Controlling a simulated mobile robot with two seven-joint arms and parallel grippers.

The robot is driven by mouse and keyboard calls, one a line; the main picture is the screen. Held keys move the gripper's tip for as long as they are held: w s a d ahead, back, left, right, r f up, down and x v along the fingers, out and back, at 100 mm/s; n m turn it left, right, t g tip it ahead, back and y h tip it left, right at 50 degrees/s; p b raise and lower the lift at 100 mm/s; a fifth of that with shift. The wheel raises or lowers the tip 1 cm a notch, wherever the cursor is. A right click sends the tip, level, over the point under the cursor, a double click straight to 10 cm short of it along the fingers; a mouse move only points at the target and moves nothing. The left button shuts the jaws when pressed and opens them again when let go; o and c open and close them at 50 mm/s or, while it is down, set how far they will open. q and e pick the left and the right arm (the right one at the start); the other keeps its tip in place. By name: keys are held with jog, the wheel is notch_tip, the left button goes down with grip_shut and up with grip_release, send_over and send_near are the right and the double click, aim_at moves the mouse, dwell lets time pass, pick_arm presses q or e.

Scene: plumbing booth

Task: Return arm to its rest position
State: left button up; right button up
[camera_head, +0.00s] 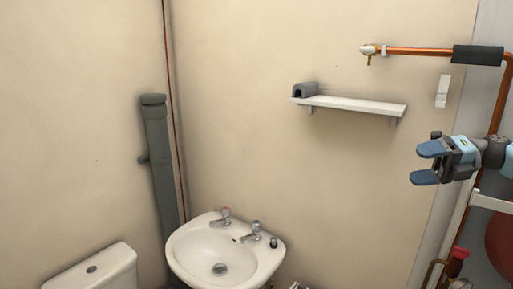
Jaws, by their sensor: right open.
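My right gripper (430,163) comes in from the right edge at mid height. Its two blue fingers point left and stand apart, with nothing between them. It is in front of the wall, below and to the right of the white shelf. My left gripper is not in view.
A white shelf (352,104) holds a grey block (305,90). A copper pipe (420,51) with a black sleeve (477,55) runs above my right gripper. A basin (205,243) with two taps and a white cistern (105,272) stand below.

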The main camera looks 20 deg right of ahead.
jog(key=s+a+f+m+t+h, duration=0.3)
jog(key=f+m, duration=0.4)
jog(key=f, duration=0.6)
jog(key=a+f+m+t+h, duration=0.2)
jog(key=a+f+m+t, duration=0.15)
jog(key=f+m, duration=0.65)
jog(key=s+a+f+m+t+h, duration=0.25)
jog(key=f+m+t, duration=0.2)
jog(key=f, duration=1.05)
jog(key=s+a+f+m+g+h, duration=0.2)
jog(key=s+a+f+m, duration=0.4)
jog(key=a, duration=0.4)
jog(key=s+a+f+m+g+h, duration=0.2)
jog(key=s+a+f+m, duration=0.4)
jog(key=a, duration=0.5)
notch_tip(320, 180, down, 3)
jog(key=shift+s+f+g, duration=0.15)
jog(key=shift+s+g, duration=0.75)
jog(key=shift+s, duration=0.2)
